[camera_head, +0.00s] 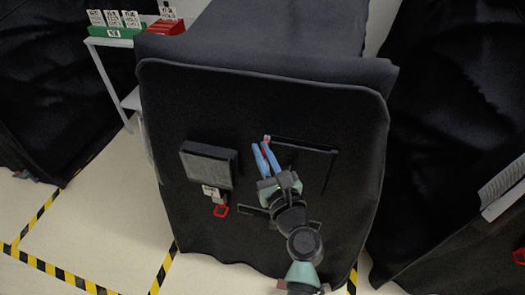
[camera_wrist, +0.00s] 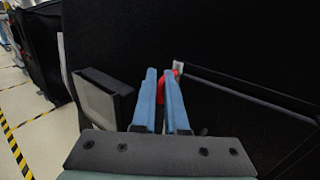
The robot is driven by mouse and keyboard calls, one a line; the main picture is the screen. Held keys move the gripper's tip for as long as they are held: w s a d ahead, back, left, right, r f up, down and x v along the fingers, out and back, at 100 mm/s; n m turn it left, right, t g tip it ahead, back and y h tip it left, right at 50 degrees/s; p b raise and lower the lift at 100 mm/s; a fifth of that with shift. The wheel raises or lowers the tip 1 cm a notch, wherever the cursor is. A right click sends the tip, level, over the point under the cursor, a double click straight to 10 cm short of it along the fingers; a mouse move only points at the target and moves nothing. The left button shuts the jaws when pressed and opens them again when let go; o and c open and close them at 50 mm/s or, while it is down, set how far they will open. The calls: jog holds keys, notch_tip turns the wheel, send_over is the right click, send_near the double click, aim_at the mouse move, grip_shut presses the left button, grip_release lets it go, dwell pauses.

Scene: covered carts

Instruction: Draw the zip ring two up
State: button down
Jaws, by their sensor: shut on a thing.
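My gripper (camera_head: 262,146) is at the front of the black covered cart (camera_head: 240,95), its blue fingers closed on a red ring. The red ring (camera_wrist: 161,88) shows between the fingers in the wrist view, mostly hidden by them. A small pale tab (camera_wrist: 178,67) sits just beyond the ring, at the upper left corner of a dark zip line (camera_head: 305,145). The line runs right from the tab, then turns down. A second red ring (camera_head: 221,211) hangs below a small white label (camera_head: 211,191), left of my gripper. I cannot read a number on either.
A grey-faced box (camera_head: 207,166) stands out from the cover left of my gripper. A white side table (camera_head: 108,42) with labelled green and red holders stands at the back left. Other black covered carts flank this one. Yellow-black tape (camera_head: 40,212) marks the floor.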

jog(key=shift+r, duration=0.2)
jog(key=c, duration=1.2)
grip_release()
jog(key=shift+s, duration=0.1)
jog(key=b+v, duration=0.1)
jog(key=v, duration=1.2)
